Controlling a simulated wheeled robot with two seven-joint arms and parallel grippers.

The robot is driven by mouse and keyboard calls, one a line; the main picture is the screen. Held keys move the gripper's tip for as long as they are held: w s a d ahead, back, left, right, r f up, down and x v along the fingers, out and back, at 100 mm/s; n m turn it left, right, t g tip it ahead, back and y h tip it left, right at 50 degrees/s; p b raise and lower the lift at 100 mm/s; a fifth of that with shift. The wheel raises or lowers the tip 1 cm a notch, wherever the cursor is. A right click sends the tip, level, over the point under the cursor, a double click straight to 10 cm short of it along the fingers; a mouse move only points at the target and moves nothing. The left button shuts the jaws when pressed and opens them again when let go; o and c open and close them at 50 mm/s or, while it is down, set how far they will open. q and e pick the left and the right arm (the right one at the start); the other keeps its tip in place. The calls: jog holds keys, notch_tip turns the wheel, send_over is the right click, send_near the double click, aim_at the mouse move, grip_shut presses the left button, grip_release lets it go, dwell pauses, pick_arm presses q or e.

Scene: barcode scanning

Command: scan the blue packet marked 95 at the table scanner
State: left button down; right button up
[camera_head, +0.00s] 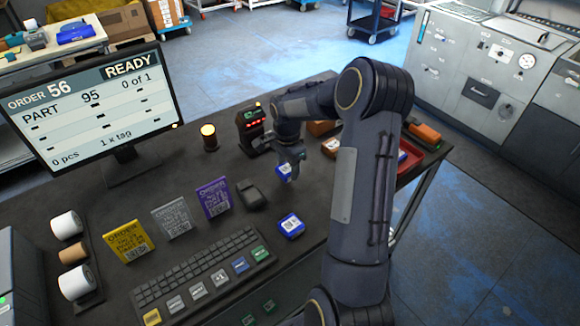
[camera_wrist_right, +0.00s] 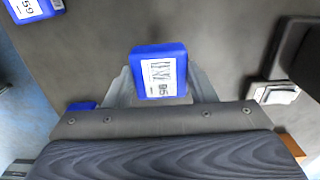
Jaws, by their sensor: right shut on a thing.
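My right gripper (camera_head: 290,157) is shut on a small blue packet (camera_head: 284,171) and holds it above the table, right of and in front of the table scanner. In the right wrist view the packet (camera_wrist_right: 158,62) sits between the fingers of the gripper (camera_wrist_right: 160,92), its white label with a barcode and "95" facing the camera. The table scanner (camera_head: 252,126) is a dark upright unit with red lights. A second blue packet (camera_head: 291,225) lies on the table; its label reads 59 in the wrist view (camera_wrist_right: 28,9). My left gripper is out of view.
The monitor (camera_head: 95,105) reads order 56, READY, part 95, 0 of 1. An amber lamp (camera_head: 209,137) stands left of the scanner. A red tray (camera_head: 408,158) is behind my arm.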

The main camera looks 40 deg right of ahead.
aim_at(283, 164)
jog(key=shift+w+d+f, duration=0.15)
jog(key=shift+w+f, duration=0.95)
dwell(0.7)
